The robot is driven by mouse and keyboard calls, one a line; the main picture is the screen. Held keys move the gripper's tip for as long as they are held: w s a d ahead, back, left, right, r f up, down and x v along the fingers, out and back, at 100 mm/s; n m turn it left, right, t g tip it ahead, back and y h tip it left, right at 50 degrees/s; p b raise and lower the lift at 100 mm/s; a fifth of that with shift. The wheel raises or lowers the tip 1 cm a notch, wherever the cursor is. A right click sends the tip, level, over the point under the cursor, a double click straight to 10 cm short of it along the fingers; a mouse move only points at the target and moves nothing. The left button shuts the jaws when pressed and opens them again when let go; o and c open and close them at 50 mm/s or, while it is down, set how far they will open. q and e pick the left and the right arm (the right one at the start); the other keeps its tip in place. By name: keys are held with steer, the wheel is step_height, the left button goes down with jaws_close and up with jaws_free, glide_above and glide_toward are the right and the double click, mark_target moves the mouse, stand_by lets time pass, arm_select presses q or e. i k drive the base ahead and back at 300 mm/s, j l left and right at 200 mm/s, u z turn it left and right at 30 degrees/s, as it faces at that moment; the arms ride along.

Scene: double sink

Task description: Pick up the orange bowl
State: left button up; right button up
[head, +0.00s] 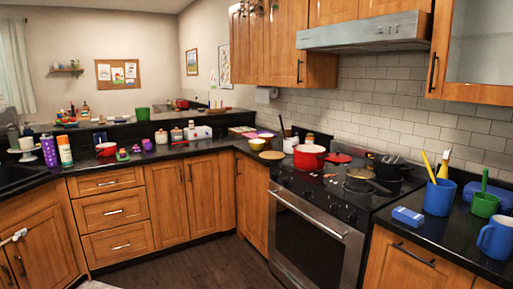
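A small yellow-orange bowl (257,144) stands on the dark counter in the back corner, left of the stove. It is the closest match I see to the orange bowl; its exact colour is hard to tell at this size. A pale grey piece (17,236) enters at the left edge, in front of the lower cabinets. It looks like the end of my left gripper, far from the bowl, and its fingers are too small to read. My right gripper is not in view.
A flat tan disc (271,155) lies beside the bowl. A red pot (309,157) and dark pans (366,181) occupy the stove (325,215). A blue cup (438,197) stands at right. The floor (180,270) is clear.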

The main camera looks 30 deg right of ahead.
mark_target(266, 139)
steer(key=i+z, duration=0.35)
steer(key=i, duration=2)
steer(key=l, duration=0.1)
